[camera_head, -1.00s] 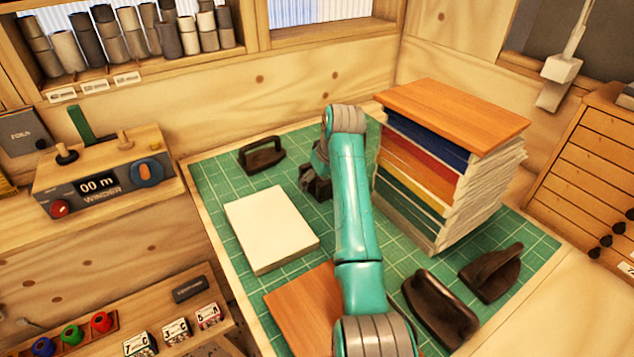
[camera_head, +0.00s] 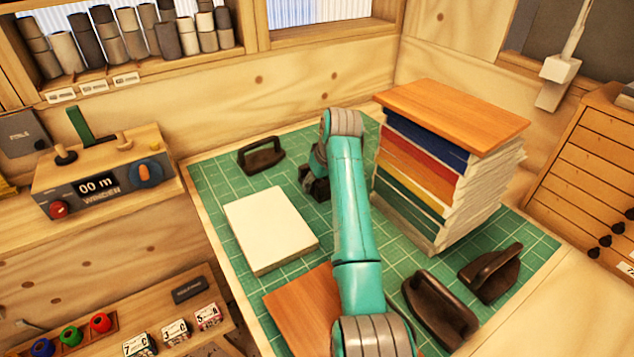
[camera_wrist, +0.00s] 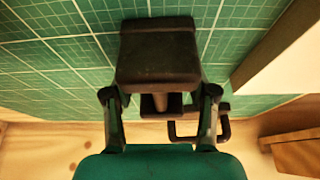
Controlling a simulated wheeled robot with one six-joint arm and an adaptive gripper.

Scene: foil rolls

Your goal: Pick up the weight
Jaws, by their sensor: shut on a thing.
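My gripper (camera_wrist: 160,100) is shut on a dark brown iron weight (camera_wrist: 157,55). Its two fingers sit on either side of the weight's narrower part, below the broad block in the wrist view. In the head view my gripper (camera_head: 314,184) is mostly hidden by my arm, between the white block and the book stack. I cannot tell whether the held weight touches the mat. Other dark weights with handles stand on the green mat: one at the back left (camera_head: 262,156) and two at the front right (camera_head: 440,308) (camera_head: 490,273).
A tall stack of books (camera_head: 420,180) under a wooden board (camera_head: 450,112) stands close right of my arm. A white block (camera_head: 270,228) lies to the left. Another wooden board (camera_head: 300,310) lies in front.

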